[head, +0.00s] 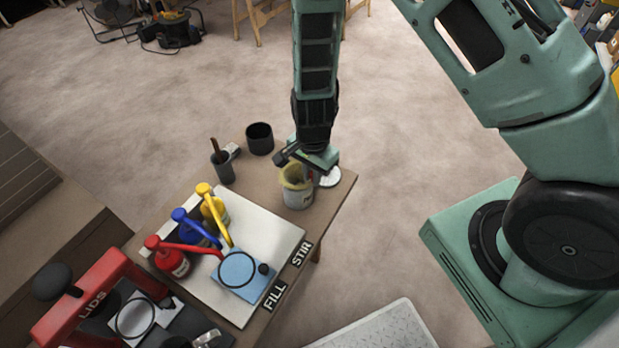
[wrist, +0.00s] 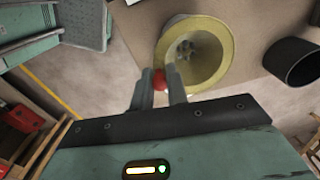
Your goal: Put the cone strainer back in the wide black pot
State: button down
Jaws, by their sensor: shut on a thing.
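The cone strainer (head: 294,175) is pale yellow and shows at the mouth of a light grey can (head: 299,200) near the table's far right edge. In the wrist view the strainer (wrist: 222,70) is a wide yellow ring with a pierced middle. My gripper (head: 303,166) is over the can; in the wrist view its fingers (wrist: 160,82) are shut on a small red part at the strainer's rim. I cannot tell how deep the strainer sits in the can. The wide black pot (head: 260,138) stands upright at the table's back edge; it also shows in the wrist view (wrist: 291,64).
A narrow dark cup (head: 222,168) with a stick in it stands left of the pot. A pale round disc (head: 330,177) lies right of the can. Red, blue and yellow pump bottles (head: 190,235) and a blue sheet (head: 238,270) are on the white board in front.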

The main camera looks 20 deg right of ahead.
notch_tip(320, 180, up, 8)
jog(key=shift+r+p, duration=0.15)
jog(key=shift+p, duration=0.45)
notch_tip(320, 180, up, 6)
jog(key=p, duration=0.6)
jog(key=shift+f, duration=0.25)
